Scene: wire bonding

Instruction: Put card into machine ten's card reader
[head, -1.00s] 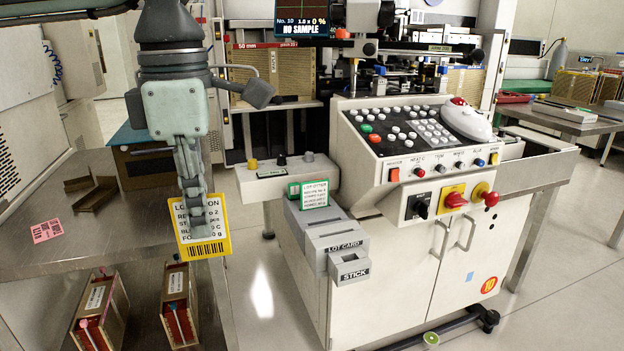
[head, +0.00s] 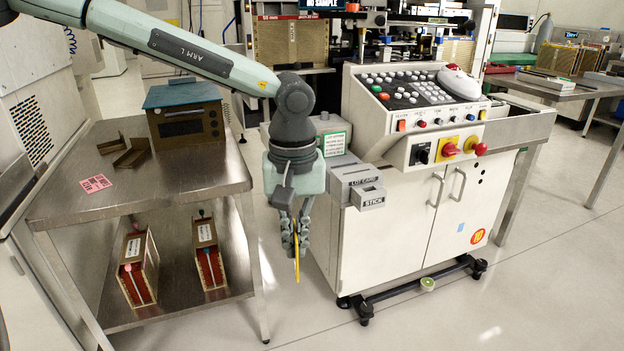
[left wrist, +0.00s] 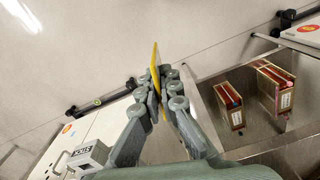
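My left gripper (head: 295,238) is shut on the yellow-edged lot card (head: 297,262), which hangs below the fingers and is seen almost edge-on. In the left wrist view the card (left wrist: 154,65) stands between the fingertips (left wrist: 160,92). The card reader (head: 366,188), a grey box with slots labelled LOT CARD and STICK, sits on the front left of the white machine (head: 385,238). The gripper is to the left of the reader and apart from it, with the card lower than the slots. The reader's STICK end (left wrist: 85,155) shows at the wrist view's lower left. My right gripper is out of view.
A steel table (head: 170,190) stands at left with a blue-topped box (head: 185,112), brown brackets (head: 128,152) and a pink label (head: 95,184). Two magazines (head: 138,268) sit on its lower shelf. Open floor lies between table and machine.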

